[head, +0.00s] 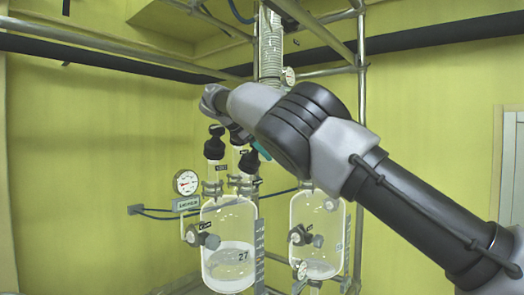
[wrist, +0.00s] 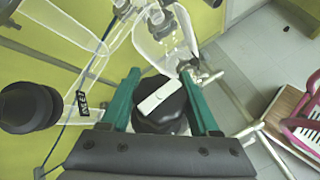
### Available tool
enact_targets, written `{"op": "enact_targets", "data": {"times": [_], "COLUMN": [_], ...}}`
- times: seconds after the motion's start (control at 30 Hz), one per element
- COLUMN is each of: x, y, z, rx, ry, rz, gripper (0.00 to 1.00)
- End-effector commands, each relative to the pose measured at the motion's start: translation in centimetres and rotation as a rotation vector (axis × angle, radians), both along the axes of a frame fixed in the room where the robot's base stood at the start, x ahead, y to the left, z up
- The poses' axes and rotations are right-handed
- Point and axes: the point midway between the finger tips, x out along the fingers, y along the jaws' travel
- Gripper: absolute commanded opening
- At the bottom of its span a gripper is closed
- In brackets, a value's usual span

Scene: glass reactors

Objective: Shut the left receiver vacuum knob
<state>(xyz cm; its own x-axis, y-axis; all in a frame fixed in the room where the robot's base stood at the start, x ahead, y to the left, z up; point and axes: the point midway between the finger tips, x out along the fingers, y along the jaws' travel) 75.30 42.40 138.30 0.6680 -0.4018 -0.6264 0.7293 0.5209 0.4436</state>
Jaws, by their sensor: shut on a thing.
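My gripper (wrist: 160,74) has its two green fingers on either side of a black knob (wrist: 160,118) with a white bar across its top, shut on it in the wrist view. In the head view my gripper (head: 258,148) is above the left receiver (head: 229,218), mostly hidden behind my arm; a green finger shows beside a tilted black knob (head: 249,161). The left receiver is a clear glass vessel with pale liquid, marked 27. Another black knob (head: 214,146) stands upright to the left, above a small label; a black knob also shows at left in the wrist view (wrist: 28,108).
A round gauge (head: 186,182) stands left of the left receiver. A black-handled valve (head: 205,240) is on its front. The right receiver (head: 320,225) stands beside it. Metal frame tubes (head: 361,90) run close around my arm. A pink-framed object (wrist: 303,125) is at far right.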

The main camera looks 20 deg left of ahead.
Motion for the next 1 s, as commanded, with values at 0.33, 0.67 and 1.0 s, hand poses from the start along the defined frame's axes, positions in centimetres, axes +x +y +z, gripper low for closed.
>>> {"op": "enact_targets", "data": {"times": [0.33,0.67,1.0], "x": [-0.13,-0.28,-0.29], "y": [-0.09,-0.11,-0.13], "z": [-0.40,-0.56,-0.68], "rx": [0.023,0.027,0.027], "ry": [0.056,0.074,0.076], "rz": [-0.099,-0.126,-0.127], "gripper": [0.06,0.06,0.73]}}
